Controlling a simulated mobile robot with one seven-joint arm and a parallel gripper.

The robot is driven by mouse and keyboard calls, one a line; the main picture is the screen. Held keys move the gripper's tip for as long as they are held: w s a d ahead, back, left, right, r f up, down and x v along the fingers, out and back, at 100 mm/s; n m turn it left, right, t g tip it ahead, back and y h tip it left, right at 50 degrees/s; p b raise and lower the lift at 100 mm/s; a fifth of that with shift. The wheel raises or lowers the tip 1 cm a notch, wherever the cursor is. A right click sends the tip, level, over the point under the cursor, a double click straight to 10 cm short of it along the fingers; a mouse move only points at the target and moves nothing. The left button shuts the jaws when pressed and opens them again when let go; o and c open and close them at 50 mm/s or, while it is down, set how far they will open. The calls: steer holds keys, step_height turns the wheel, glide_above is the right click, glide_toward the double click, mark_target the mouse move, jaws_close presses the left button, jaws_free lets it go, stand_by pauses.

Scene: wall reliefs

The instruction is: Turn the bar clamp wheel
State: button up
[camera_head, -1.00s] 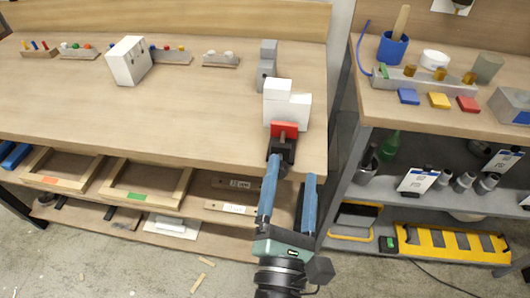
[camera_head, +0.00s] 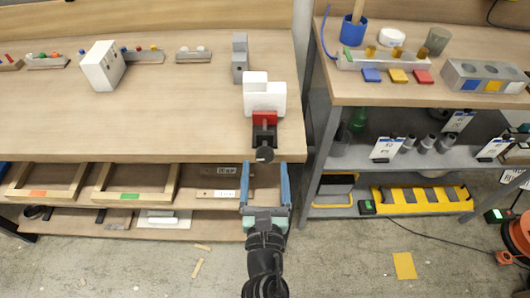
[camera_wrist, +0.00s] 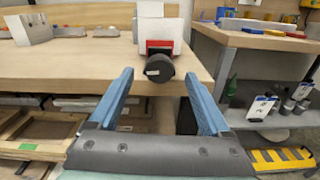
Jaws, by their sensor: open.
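The bar clamp sits at the front right edge of the left workbench. Its red body (camera_head: 264,119) is against a white block (camera_head: 264,96), and its dark round wheel (camera_head: 265,154) sticks out past the bench edge toward me. In the wrist view the wheel (camera_wrist: 159,68) shows face-on, just beyond and between my fingertips. My gripper (camera_head: 264,166) is open, with its two blue fingers spread wide below and in front of the wheel in the head view. The fingers (camera_wrist: 158,85) look apart from the wheel and empty between.
A grey block (camera_head: 240,60) stands behind the clamp, and a white box (camera_head: 103,66) is farther left on the bench. Wooden trays (camera_head: 137,183) lie under the bench front. A second bench with a grey shelf (camera_head: 350,160) stands to the right across a narrow gap.

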mark_target(265, 159)
steer(key=shift+w, duration=1.9)
jaws_close()
steer(key=shift+m, duration=0.3)
